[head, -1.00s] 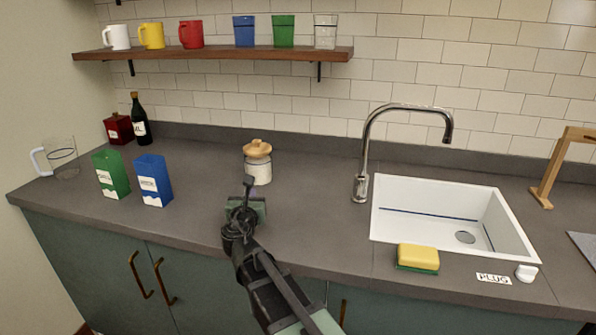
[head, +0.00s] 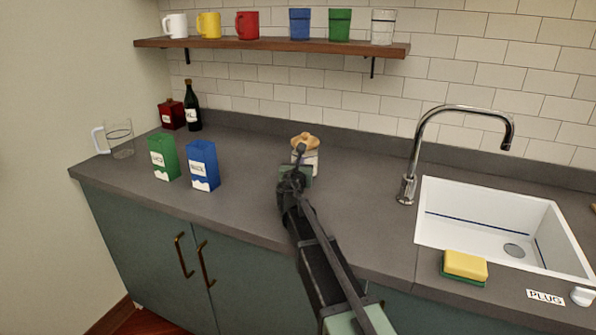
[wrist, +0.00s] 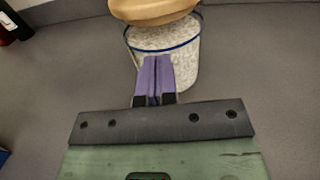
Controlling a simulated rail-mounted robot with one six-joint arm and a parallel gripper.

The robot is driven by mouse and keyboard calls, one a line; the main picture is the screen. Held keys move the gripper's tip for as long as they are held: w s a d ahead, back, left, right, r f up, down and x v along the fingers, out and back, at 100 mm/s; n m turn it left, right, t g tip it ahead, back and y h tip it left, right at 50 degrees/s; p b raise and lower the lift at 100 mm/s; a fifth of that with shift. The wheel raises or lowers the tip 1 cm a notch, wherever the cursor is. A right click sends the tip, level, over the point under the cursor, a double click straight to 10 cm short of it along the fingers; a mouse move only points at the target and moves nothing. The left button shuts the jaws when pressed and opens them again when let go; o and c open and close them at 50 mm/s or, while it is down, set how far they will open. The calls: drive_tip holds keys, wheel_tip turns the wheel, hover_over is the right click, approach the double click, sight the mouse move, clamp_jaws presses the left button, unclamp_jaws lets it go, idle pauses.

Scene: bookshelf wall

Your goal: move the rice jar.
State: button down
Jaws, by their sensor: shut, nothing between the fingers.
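The rice jar (head: 313,160) stands upright on the counter, a clear jar of pale grains with a wooden lid. My gripper (head: 301,172) is in front of it and hides part of its body. In the wrist view, the jar (wrist: 188,62) is just past the fingertips, with its blue band and the lower part of its lid showing. The purple fingers of my gripper (wrist: 155,64) are together, with nothing between them. They overlap the jar's lower front in the picture, and I cannot tell if they touch it.
A blue carton (head: 204,168) and a green carton (head: 163,158) stand left of the jar. A glass mug (head: 121,140), a red canister (head: 171,115) and a dark bottle (head: 192,108) are farther left. The faucet (head: 409,170) and sink (head: 440,205) are right. Counter beside the jar is clear.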

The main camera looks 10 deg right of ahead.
drive_tip(key=x, duration=1.9)
drive_tip(key=shift+s, duration=0.1)
